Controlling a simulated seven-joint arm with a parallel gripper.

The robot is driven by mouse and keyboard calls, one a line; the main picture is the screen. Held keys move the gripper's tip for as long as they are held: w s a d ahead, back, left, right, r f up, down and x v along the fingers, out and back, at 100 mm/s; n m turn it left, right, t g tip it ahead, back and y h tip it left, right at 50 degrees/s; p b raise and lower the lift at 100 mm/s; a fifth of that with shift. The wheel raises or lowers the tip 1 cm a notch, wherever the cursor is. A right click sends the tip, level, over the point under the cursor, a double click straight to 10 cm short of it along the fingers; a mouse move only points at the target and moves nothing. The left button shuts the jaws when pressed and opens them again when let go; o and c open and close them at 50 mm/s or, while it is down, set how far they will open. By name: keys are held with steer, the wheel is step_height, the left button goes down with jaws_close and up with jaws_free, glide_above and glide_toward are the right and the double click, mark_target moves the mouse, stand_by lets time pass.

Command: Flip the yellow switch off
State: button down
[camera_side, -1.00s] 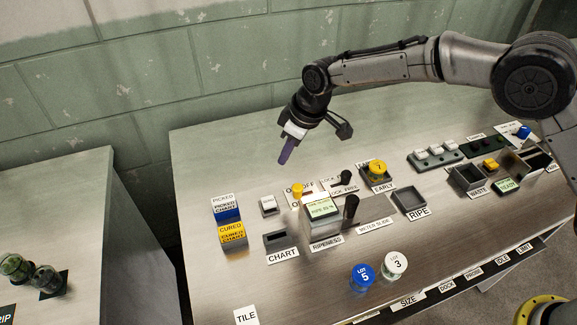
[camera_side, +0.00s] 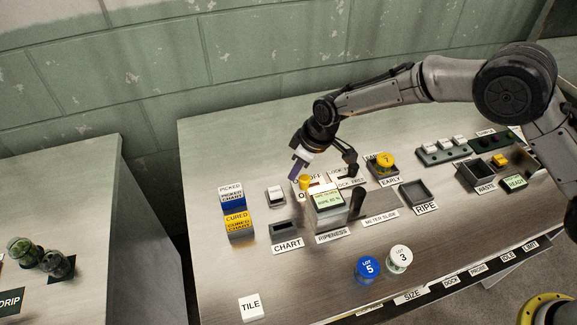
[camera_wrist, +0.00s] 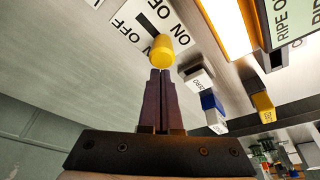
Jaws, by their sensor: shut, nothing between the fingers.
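The yellow switch (camera_side: 304,182) is a small cylinder-topped lever on a white ON/OFF plate, behind the RIPENESS box. In the wrist view its yellow cap (camera_wrist: 161,52) is just beyond my fingertips, over the plate (camera_wrist: 122,24) with a dark slot. My gripper (camera_side: 293,177) is shut and empty, with purple fingers pointing down close to the left side of the switch. In the wrist view the fingertips (camera_wrist: 160,72) nearly meet the cap; I cannot tell whether they touch. Which side the lever leans to is unclear.
The RIPENESS box (camera_side: 327,207) stands right in front of the switch. A white rocker (camera_side: 276,195) is to the left, and blue and yellow chart blocks (camera_side: 238,223) farther left.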

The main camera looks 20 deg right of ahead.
steer(key=shift+s+d, duration=0.1)
steer(key=shift+d, duration=0.05)
steer(key=d, duration=0.3)
steer(key=shift+d, duration=0.35)
steer(key=shift+a+f, duration=0.1)
steer(key=w+a, duration=0.2)
steer(key=shift+w+a, duration=0.25)
steer(key=shift+w, duration=0.05)
steer(key=shift+w+a+r, duration=0.15)
steer(key=shift+w+r, duration=0.05)
steer(key=shift+r, duration=0.05)
steer(key=v, duration=0.9)
steer(key=shift+s+r, duration=0.2)
steer(key=shift+r, duration=0.1)
